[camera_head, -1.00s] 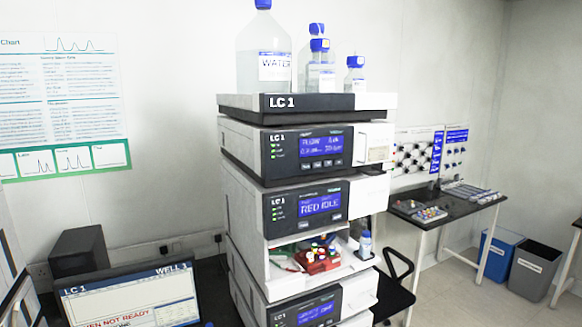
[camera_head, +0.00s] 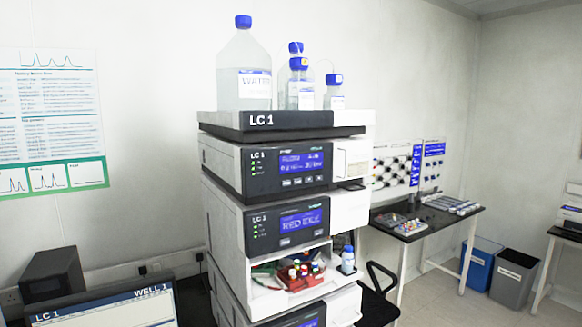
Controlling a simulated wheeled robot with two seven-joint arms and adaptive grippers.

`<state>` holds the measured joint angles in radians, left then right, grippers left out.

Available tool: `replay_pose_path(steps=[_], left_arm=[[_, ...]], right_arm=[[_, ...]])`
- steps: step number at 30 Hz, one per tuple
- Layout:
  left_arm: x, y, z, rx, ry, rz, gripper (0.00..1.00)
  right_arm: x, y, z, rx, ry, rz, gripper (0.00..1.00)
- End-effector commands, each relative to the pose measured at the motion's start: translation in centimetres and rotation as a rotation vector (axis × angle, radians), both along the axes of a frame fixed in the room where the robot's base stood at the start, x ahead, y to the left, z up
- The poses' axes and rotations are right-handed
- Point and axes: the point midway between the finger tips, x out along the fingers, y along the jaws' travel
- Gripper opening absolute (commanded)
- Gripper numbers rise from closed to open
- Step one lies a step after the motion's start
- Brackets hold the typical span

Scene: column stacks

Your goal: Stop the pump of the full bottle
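A stack of instrument modules labelled LC 1 stands in the middle of the head view. The bottle tray (camera_head: 262,120) on top holds a large bottle (camera_head: 240,98) with a blue cap and a WATER label, which looks nearly full. Several smaller blue-capped bottles (camera_head: 333,97) stand beside it; their levels are hard to tell. The upper module (camera_head: 217,167) has a lit blue screen (camera_head: 301,160) with small text and a row of buttons (camera_head: 303,181) below. The module below it (camera_head: 256,228) has a screen (camera_head: 301,224) with text starting RED. Neither gripper is in view.
A monitor (camera_head: 104,309) reads WELL 1. A black side bench (camera_head: 440,222) and blue and grey bins (camera_head: 513,277) stand at right, with floor before them.

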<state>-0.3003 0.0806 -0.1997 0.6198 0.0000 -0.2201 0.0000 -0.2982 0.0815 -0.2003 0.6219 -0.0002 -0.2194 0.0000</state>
Motion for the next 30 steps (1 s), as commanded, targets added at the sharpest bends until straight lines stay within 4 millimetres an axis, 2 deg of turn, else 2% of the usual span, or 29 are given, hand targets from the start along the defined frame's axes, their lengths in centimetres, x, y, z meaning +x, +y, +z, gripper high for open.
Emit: replay_pose_path(steps=[5, 15, 30], left_arm=[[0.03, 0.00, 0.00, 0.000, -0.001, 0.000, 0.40], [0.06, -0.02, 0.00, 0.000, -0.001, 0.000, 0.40], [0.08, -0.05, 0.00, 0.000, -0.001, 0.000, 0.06]], right_arm=[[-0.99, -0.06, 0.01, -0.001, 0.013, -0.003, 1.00], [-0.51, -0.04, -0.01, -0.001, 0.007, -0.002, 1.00], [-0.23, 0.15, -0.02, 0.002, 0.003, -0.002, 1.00]])
